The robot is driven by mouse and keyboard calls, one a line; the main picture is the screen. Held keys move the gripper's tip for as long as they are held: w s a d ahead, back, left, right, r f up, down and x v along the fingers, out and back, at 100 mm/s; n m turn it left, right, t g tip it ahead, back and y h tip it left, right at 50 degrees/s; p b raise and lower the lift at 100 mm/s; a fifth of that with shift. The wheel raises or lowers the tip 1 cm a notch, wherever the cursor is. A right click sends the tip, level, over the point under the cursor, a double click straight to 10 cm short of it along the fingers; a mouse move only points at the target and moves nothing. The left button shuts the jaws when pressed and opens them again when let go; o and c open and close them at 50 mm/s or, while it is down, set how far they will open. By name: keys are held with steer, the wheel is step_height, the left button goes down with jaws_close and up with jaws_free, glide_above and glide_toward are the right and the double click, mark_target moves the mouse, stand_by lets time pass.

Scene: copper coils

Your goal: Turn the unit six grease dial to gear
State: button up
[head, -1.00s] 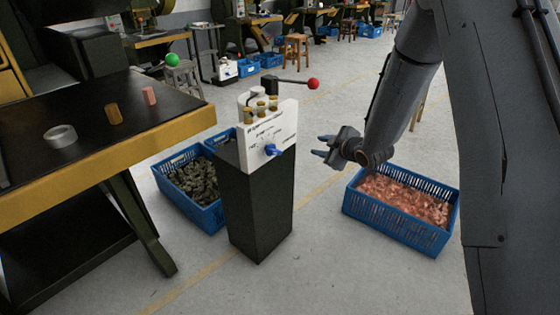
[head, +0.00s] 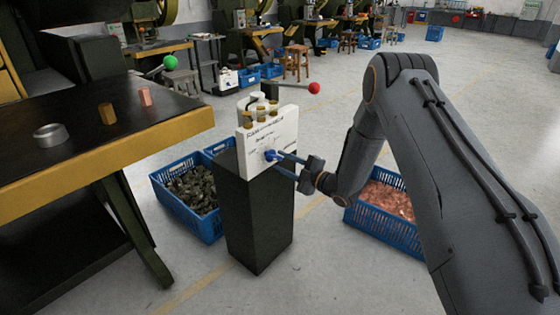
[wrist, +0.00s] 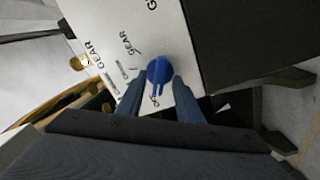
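The blue grease dial (head: 270,155) sits on the white front plate (head: 284,140) of a unit on a dark pedestal. In the wrist view the dial (wrist: 159,70) has printed labels around its left side, one reading GEAR (wrist: 131,43). Its narrow grip points down toward my gripper. My gripper (head: 288,163) reaches the plate from the right. In the wrist view my gripper (wrist: 158,88) is open, with one finger on each side of the dial's lower part. Gaps show beside the grip; I cannot tell whether the fingertips touch the dial.
A lever with a red ball (head: 314,88) and several brass caps (head: 261,114) stand above the plate. A blue crate of copper pieces (head: 386,228) is behind my arm. Another blue crate (head: 184,218) and a table with a yellow edge (head: 130,153) are on the left.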

steer(key=shift+x, duration=0.85)
